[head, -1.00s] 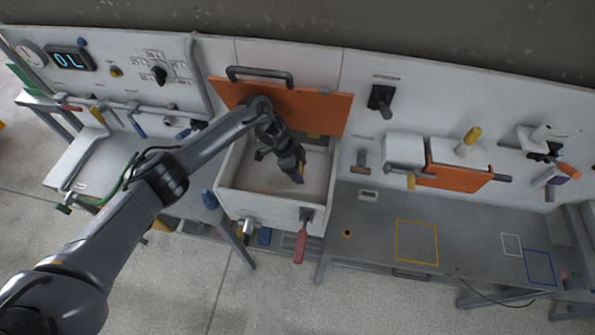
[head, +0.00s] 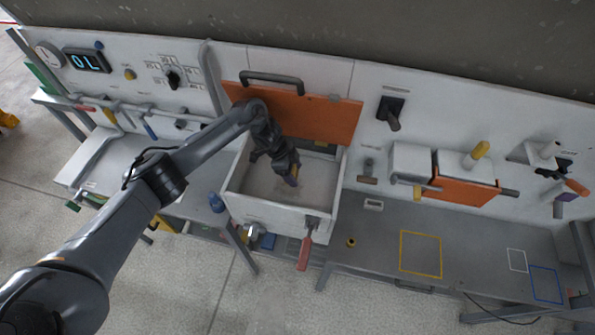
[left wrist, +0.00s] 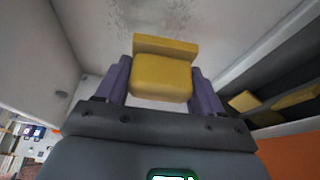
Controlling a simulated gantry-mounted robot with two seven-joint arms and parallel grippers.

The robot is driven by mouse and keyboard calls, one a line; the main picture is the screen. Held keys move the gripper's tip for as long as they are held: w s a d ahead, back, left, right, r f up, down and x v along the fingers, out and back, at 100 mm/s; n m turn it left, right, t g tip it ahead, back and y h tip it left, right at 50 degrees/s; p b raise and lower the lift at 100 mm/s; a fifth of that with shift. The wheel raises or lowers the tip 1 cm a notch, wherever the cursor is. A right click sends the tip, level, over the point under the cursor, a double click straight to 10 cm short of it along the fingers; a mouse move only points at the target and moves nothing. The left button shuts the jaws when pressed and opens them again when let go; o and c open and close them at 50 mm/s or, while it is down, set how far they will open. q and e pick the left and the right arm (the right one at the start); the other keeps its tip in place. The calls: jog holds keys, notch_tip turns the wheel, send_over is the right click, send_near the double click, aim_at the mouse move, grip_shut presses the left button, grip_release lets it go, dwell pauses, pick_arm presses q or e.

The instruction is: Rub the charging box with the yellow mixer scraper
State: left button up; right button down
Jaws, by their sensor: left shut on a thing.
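The charging box (head: 262,212) is a white open-topped box at the centre of the head view. Its orange lid (head: 325,118) stands raised behind it. My left gripper (head: 289,178) reaches down into the box and is shut on the yellow mixer scraper. The scraper (left wrist: 165,75) shows as a yellow block between the purple fingertips (left wrist: 163,85) in the left wrist view, in front of the pale, smudged box inside. In the head view the fingers mostly hide it. I cannot tell whether it touches the box. My right gripper is not in view.
A red-handled lever (head: 305,252) hangs on the box's front right. A grey bench (head: 375,230) with coloured outlines lies to the right, mostly clear. A second orange flap (head: 465,190) and several knobs and levers line the wall panel.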

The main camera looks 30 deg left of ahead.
pick_arm(q)
jog(key=shift+s+a+r+p, duration=0.15)
jog(key=shift+s+a, duration=0.1)
jog(key=shift+a, duration=0.55)
jog(key=shift+s+a+p, duration=0.15)
jog(key=shift+s+a, duration=0.1)
jog(key=shift+a, duration=0.5)
jog(key=shift+s+a, duration=0.2)
jog(key=shift+a, duration=0.5)
jog(key=shift+s+a, duration=0.2)
jog(key=shift+a, duration=0.45)
jog(key=shift+r, duration=0.1)
notch_tip(320, 180, up, 6)
jog(key=p, duration=0.6)
notch_tip(320, 180, up, 3)
jog(key=p, duration=0.2)
jog(key=shift+p, duration=0.35)
